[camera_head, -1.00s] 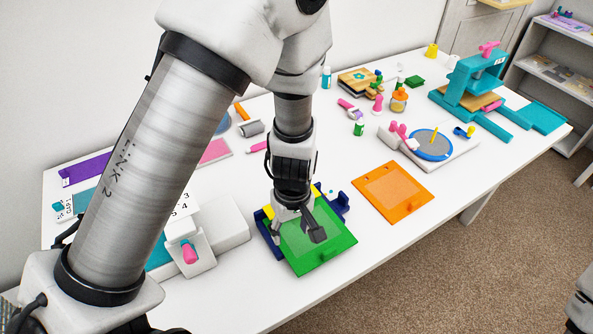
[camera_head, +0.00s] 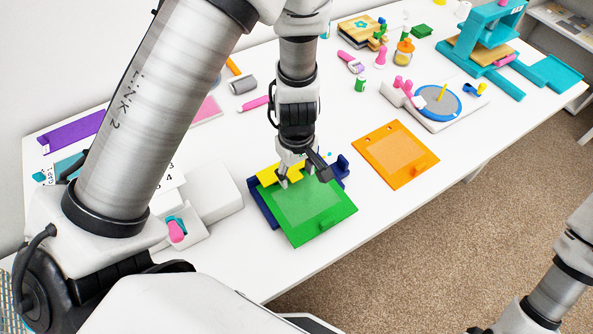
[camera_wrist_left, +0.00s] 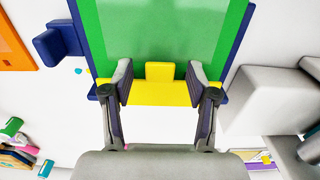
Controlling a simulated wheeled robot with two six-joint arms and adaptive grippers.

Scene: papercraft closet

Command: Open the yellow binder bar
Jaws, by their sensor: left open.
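The yellow binder bar (camera_head: 269,178) lies along the back edge of the green panel (camera_head: 318,212), which sits on a dark blue base (camera_head: 262,205). In the left wrist view the yellow bar (camera_wrist_left: 158,93) runs across the green panel's edge, with a raised yellow tab (camera_wrist_left: 160,72) at its middle. The bar looks flat against the panel. My left gripper (camera_head: 304,178) is above the bar, open and empty. In the left wrist view, the left gripper's (camera_wrist_left: 160,80) fingers stand on either side of the tab, with gaps on both sides. My right gripper is not in view.
An orange panel (camera_head: 395,157) lies to the right of the green one. A white block device (camera_head: 205,200) stands close on the left. A dark blue bracket (camera_head: 342,166) rises at the base's back right corner. White table is clear in front.

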